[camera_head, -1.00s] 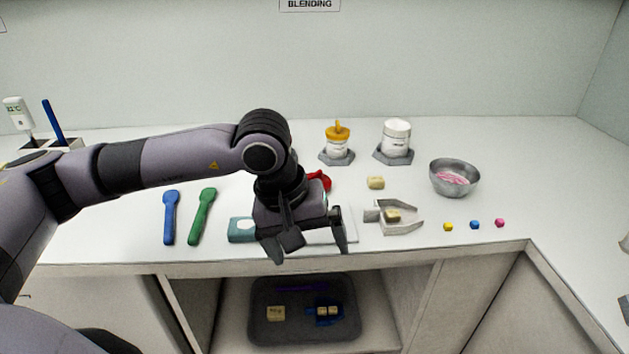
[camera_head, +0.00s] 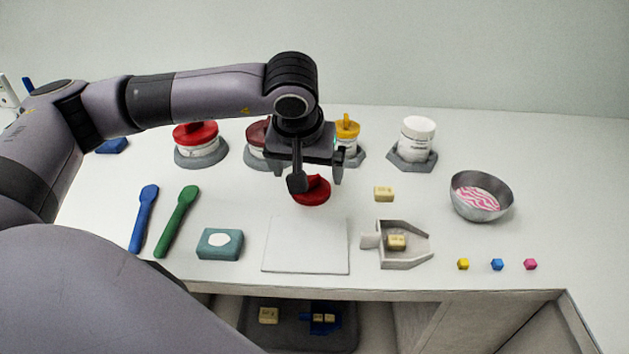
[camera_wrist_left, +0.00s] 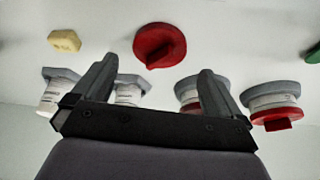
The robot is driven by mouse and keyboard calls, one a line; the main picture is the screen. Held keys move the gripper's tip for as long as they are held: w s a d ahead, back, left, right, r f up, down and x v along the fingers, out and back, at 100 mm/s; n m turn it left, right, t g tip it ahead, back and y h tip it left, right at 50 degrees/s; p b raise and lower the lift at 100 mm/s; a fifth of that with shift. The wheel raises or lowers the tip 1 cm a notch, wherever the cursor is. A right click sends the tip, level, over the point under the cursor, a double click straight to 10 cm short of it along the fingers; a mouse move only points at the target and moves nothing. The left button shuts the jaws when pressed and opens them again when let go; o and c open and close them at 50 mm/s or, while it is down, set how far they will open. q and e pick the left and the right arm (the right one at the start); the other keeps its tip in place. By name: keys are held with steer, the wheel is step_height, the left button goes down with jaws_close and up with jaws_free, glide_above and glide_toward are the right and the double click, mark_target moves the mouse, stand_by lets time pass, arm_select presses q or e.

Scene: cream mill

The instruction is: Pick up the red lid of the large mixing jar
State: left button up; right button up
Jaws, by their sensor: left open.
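A loose red lid (camera_head: 312,192) with a raised grip lies on the counter just behind a white square board. It also shows in the left wrist view (camera_wrist_left: 160,45), at top centre. My left gripper (camera_head: 318,178) is open and empty, fingers pointing down, above the lid and partly covering it in the head view. In the wrist view the lid lies ahead of the gap between the fingertips (camera_wrist_left: 157,66). A white jar with a bright red lid (camera_head: 195,133) stands at the back left. A second jar with a darker red lid (camera_head: 258,132) is partly hidden behind the gripper.
A yellow-lidded jar (camera_head: 347,130) and a white-lidded jar (camera_head: 418,135) stand behind. A metal bowl (camera_head: 480,195), a scoop (camera_head: 405,257) and small cubes lie right. The white board (camera_head: 306,246) is bare.

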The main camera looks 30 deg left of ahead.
mark_target(311, 179)
arm_select(q)
steer(key=shift+p+x, duration=0.3)
steer(key=shift+x, duration=2.1)
steer(key=shift+w+r, duration=0.1)
steer(key=shift+w, duration=0.05)
steer(key=c, duration=0.9)
steer(key=shift+r, duration=0.1)
